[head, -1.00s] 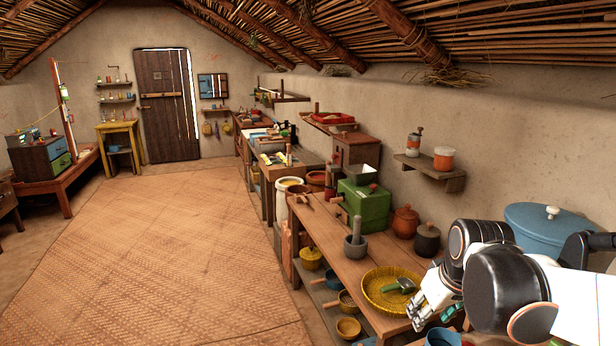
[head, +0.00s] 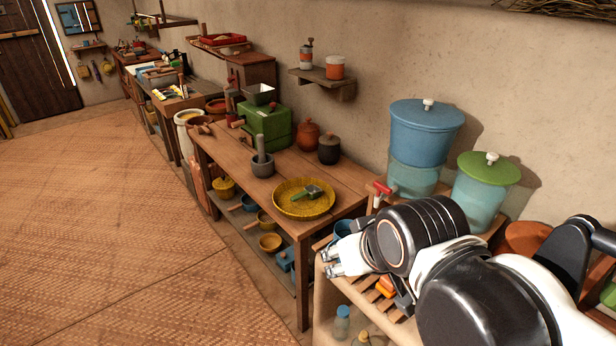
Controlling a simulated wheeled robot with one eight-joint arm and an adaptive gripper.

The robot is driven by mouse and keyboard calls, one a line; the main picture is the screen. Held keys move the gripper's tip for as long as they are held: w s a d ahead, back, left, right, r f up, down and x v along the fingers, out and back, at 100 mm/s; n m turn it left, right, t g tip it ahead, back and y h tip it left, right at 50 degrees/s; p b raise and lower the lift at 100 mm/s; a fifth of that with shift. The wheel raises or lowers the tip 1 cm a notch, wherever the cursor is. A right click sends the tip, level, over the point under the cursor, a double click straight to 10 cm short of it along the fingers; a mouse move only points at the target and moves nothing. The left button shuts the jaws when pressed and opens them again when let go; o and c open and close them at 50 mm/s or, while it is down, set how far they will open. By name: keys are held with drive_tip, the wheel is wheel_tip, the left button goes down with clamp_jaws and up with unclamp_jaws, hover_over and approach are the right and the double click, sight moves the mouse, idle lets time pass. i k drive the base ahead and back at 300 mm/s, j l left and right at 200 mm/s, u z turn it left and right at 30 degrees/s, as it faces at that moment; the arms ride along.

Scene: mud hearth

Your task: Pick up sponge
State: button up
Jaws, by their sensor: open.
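I cannot clearly make out a sponge. A small orange and yellow item (head: 387,287) lies on the slatted rack under my arm, partly hidden; I cannot tell if it is the sponge. My gripper (head: 329,262) is open, with white and grey fingers pointing left, above the left end of the rack (head: 352,291). Nothing shows between the fingers. My arm hides much of the rack.
A wooden table (head: 228,158) holds a yellow woven tray (head: 283,206) with a green-ended tool (head: 312,191), a mortar (head: 262,166) and a green box (head: 266,124). Blue (head: 425,135) and green-lidded (head: 482,185) containers stand behind my arm. The matted floor (head: 110,225) at left is clear.

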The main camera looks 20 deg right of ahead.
sight(384, 286)
drive_tip(key=z, duration=0.8)
drive_tip(key=i+j+z, duration=0.1)
drive_tip(key=j+z, duration=0.2)
drive_tip(key=j, duration=0.1)
